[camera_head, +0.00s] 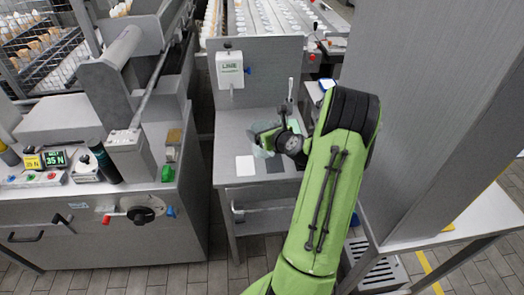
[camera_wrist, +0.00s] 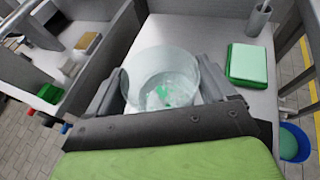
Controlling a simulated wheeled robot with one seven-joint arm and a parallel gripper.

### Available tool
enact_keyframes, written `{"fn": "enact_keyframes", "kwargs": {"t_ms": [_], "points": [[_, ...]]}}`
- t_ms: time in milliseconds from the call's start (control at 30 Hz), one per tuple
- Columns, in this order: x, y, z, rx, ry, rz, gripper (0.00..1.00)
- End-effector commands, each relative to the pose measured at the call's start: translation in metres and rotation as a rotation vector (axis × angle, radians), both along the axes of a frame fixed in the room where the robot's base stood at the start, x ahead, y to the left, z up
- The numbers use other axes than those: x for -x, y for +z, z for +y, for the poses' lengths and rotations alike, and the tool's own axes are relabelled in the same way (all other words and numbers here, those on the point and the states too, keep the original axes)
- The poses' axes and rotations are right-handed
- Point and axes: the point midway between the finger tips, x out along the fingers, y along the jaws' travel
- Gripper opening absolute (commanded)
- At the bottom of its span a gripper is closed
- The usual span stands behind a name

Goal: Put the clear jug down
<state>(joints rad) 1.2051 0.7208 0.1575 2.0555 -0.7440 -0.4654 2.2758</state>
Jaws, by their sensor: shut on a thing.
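The clear jug (camera_wrist: 160,66) is a see-through vessel with an open top and some green showing in it. In the wrist view it sits between the two fingers of my gripper (camera_wrist: 163,88), which is shut on its sides. In the head view my gripper (camera_head: 268,138) is over the small grey worktable (camera_head: 232,125), with part of the jug (camera_head: 258,152) showing below it. My arm hides the right part of this table. I cannot tell whether the jug's base touches the tabletop.
A white square (camera_head: 245,166) and a dark square (camera_head: 274,164) lie near the table's front edge. A green-and-white container (camera_wrist: 247,63) and a grey cup (camera_wrist: 259,20) stand right of the jug. A tall grey panel (camera_head: 410,110) is right of my arm. Bare tabletop shows on the left.

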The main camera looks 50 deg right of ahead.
Motion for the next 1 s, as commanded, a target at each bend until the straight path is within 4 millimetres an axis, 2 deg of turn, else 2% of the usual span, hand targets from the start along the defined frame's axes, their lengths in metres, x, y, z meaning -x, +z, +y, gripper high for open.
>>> {"fn": "enact_keyframes", "kwargs": {"t_ms": [33,167,333,700,733,800,833,1000], "points": [[0.0,-0.011,0.0,-0.002,-0.001,-0.004,0.12],[-0.001,-0.024,0.0,-0.001,0.0,-0.004,0.12],[0.0,-0.053,0.0,-0.001,0.0,-0.004,0.12],[-0.001,-0.057,0.0,0.002,0.0,-0.005,0.12],[0.0,-0.057,0.0,0.001,0.0,-0.003,0.87],[0.0,-0.057,0.0,0.002,0.0,-0.003,0.98],[0.0,-0.057,0.0,0.002,0.0,-0.003,1.0],[0.0,-0.057,0.0,0.002,0.0,-0.003,1.0]]}}
